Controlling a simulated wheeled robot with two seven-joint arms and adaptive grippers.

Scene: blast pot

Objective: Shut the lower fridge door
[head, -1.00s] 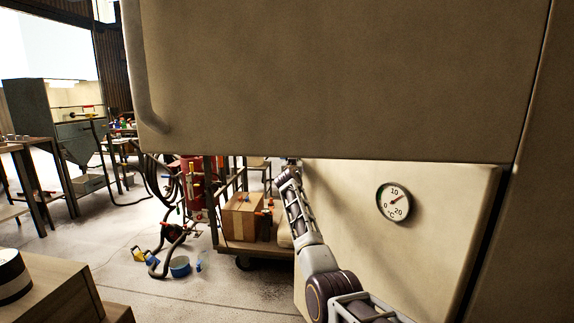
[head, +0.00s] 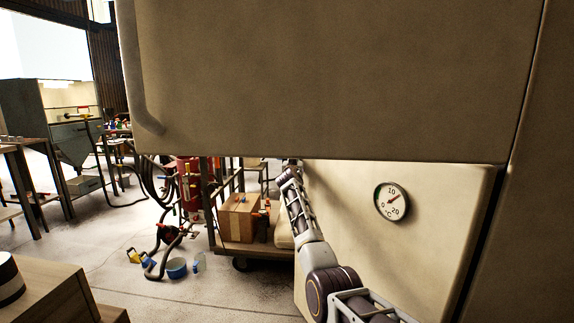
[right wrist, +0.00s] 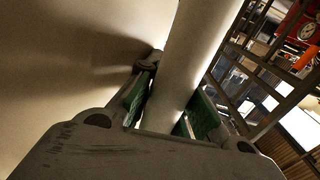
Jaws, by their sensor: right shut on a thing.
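The lower fridge door (head: 430,240) is a cream panel with a round temperature dial (head: 391,202), under the large upper door (head: 340,80). A dark gap runs along its right edge, and it looks angled out from the body. My right arm reaches along its front to its far left edge, where the right gripper (head: 291,170) is small and partly hidden. In the right wrist view, the right gripper (right wrist: 168,110) has green-padded fingers on both sides of a pale round handle bar (right wrist: 190,60) and is shut on it. My left gripper is out of view.
Beyond the door's left edge stands a cart (head: 245,247) with a cardboard box (head: 239,217). A hose and a blue tub (head: 177,268) are on the floor. A wooden unit (head: 50,285) is at near left. Open floor lies between.

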